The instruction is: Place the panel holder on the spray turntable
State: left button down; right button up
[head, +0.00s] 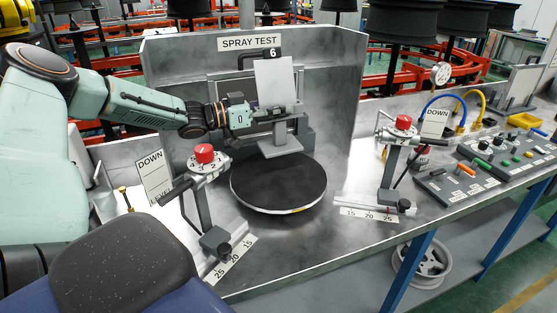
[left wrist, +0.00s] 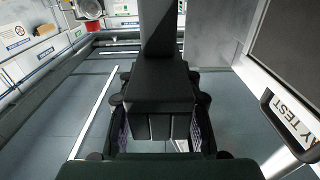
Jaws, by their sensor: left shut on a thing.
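The panel holder (head: 280,142) is a grey stand with a flat foot, upright, with a pale blank panel (head: 273,80) above it. My left gripper (head: 287,110) reaches in from the left and is shut on the holder below the panel. The spray turntable (head: 278,184) is a round black disc in front of the booth's back wall. The holder's foot appears over the disc's far edge, seemingly raised above it. In the left wrist view a dark block (left wrist: 157,85) sits between the gripper's fingers (left wrist: 158,135). My right gripper is not in view.
Two spray stands with red knobs flank the turntable, left (head: 204,153) and right (head: 403,122). The grey booth wall (head: 335,90), labelled SPRAY TEST, stands behind and right. Control panels (head: 490,150) lie at the right. The turntable's top is bare.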

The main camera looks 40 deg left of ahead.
aim_at(274, 139)
pick_arm(q)
notch_tip(274, 139, down, 6)
jog(key=b, duration=0.3)
jog(key=shift+w+a+r, duration=0.1)
jog(key=shift+w+r, duration=0.05)
jog(key=shift+r, duration=0.1)
jog(key=shift+f+b, duration=0.25)
jog(key=shift+b, duration=0.2)
notch_tip(274, 139, down, 3)
jog(key=shift+w+r+b, duration=0.1)
jog(key=shift+b, duration=0.8)
jog(key=shift+f+b, duration=0.3)
jog(key=shift+f, duration=0.2)
jog(key=shift+s+r, duration=0.2)
jog(key=c, duration=1.1)
grip_release()
jog(key=shift+w+f, duration=0.15)
jog(key=shift+f, duration=0.05)
jog(key=shift+o, duration=0.8)
jog(key=shift+r, duration=0.15)
